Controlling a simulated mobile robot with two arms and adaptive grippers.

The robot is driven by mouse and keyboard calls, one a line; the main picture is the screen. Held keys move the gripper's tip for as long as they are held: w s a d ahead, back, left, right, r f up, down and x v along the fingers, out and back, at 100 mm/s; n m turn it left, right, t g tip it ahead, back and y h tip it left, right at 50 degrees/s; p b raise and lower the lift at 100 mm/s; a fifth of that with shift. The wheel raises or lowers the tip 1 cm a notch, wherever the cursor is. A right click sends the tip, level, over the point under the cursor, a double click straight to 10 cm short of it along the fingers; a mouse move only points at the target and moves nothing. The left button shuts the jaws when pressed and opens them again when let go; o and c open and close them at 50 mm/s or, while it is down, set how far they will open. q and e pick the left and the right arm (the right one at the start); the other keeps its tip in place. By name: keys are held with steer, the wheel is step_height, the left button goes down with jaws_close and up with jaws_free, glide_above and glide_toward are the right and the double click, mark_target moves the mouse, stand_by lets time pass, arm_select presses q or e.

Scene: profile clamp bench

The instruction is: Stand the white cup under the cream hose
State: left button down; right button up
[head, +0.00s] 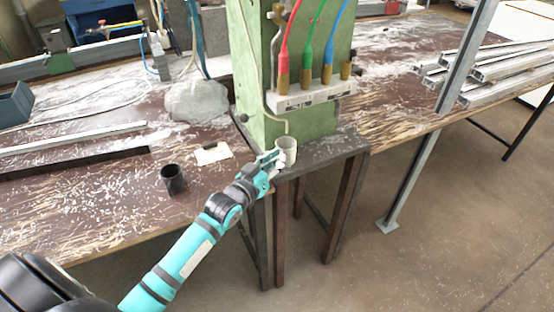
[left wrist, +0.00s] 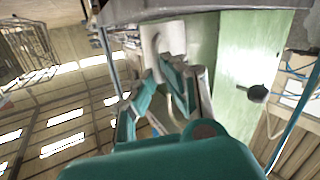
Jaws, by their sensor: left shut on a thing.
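The white cup (head: 287,146) is upright at the front of the small dark stand, before the green column. The cream hose (head: 266,108) runs down the column's left side and bends right; its end is just above the cup, close to its rim. My left gripper (head: 274,159) is shut on the cup from its front left. In the left wrist view the fingers (left wrist: 176,72) are at the pale cup (left wrist: 165,38), which is partly hidden. Whether the cup's base touches the stand I cannot tell. My right gripper is not in view.
The green column (head: 258,60) carries red (head: 288,45), green (head: 308,45) and blue (head: 332,42) hoses. A dark cup (head: 173,180) stands on the left bench near a white card (head: 213,154). A grey stone-like lump (head: 196,100) is behind. Metal profiles (head: 500,65) lie right.

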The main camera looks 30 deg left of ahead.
arm_select(q)
steer(key=shift+f, duration=0.3)
stand_by(0.7)
steer(key=c, duration=1.4)
jaws_free()
steer(key=shift+o, duration=0.2)
steer(key=shift+s, duration=0.1)
steer(key=s+a+p, duration=0.1)
steer(key=s+p, duration=0.3)
steer(key=s, duration=0.5)
steer(key=shift+s+a, duration=0.2)
steer(key=shift+s, duration=0.2)
